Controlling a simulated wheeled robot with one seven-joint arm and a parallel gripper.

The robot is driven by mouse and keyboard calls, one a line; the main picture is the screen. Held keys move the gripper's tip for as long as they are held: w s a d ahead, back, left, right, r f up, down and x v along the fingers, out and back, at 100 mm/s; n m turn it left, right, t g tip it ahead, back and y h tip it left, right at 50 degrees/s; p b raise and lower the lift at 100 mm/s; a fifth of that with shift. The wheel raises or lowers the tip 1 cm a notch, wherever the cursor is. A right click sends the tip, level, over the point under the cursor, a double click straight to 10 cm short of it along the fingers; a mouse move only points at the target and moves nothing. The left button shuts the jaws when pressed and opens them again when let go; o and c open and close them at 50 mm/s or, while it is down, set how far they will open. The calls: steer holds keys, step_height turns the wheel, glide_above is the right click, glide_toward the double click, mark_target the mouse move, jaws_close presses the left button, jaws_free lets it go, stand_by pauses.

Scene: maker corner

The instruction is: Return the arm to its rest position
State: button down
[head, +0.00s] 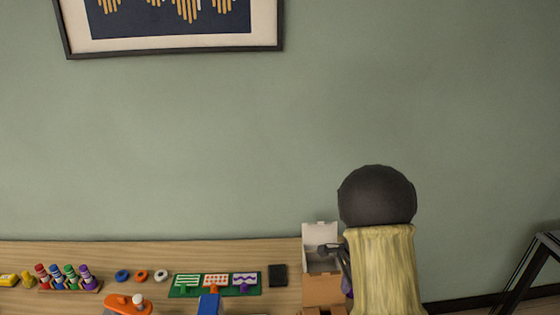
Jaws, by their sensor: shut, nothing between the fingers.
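On the bench (200,252) are a rack of coloured pegs (68,280), several rings (141,276), a green board (188,281) and a black block (278,275). An orange tool (125,306) and a blue item (209,304) lie nearer. A dark metal frame (530,268) stands right.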

steer(key=s+a+r+n+t, duration=0.1)
steer(key=s+a+r+n, duration=0.1)
steer(key=s+n, duration=0.3)
steer(key=s+a+r+n, duration=0.2)
steer(key=s+r+n, duration=0.1)
steer(key=s+n, duration=0.3)
steer(key=s+a+r+n+t+h, duration=0.1)
steer(key=s+a+r+n, duration=0.1)
steer(key=s+n, duration=0.4)
steer(key=shift+s+a+r+t, duration=0.3)
steer(key=shift+s+a+r, duration=0.1)
